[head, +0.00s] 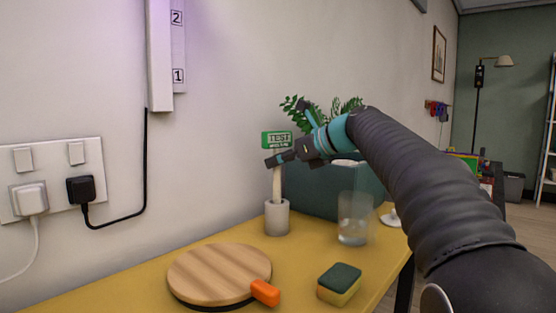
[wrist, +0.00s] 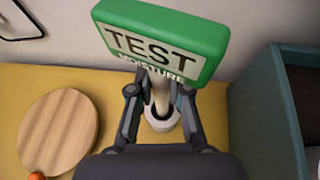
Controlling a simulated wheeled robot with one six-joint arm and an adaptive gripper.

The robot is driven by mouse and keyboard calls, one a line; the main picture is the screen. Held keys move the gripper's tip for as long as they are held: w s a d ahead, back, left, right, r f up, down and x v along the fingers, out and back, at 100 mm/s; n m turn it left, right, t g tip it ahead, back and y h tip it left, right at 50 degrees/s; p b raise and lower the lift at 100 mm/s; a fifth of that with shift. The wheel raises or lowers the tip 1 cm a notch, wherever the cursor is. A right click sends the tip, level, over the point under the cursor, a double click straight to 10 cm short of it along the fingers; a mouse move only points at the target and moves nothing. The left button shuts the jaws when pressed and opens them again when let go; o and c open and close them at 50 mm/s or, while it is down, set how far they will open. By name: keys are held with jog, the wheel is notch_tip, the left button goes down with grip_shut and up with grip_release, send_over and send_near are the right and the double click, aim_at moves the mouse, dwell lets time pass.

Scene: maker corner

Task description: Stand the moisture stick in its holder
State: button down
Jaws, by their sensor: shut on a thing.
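The moisture stick has a green head with a "TEST" label (head: 277,139) and a pale stem. It stands roughly upright, its lower end at the mouth of a grey cylindrical holder (head: 277,219). In the wrist view the green head (wrist: 160,38) fills the top, and the holder (wrist: 161,112) shows below it between the fingers. The stem's tip is hidden by the holder, so I cannot tell how deep it sits. My gripper (head: 272,158) is shut on the stem just below the head; it also shows in the wrist view (wrist: 160,92).
A teal planter box (head: 318,190) with a leafy plant stands just right of the holder. A clear glass (head: 354,222), a sponge (head: 339,283) and a round wooden board (head: 217,272) are on the yellow table (head: 232,239). The wall is close behind.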

aim_at(278, 173)
jog(key=shift+f+b, duration=0.7)
jog(key=shift+f, duration=0.85)
dwell(0.4)
jog(key=c, duration=1)
grip_release()
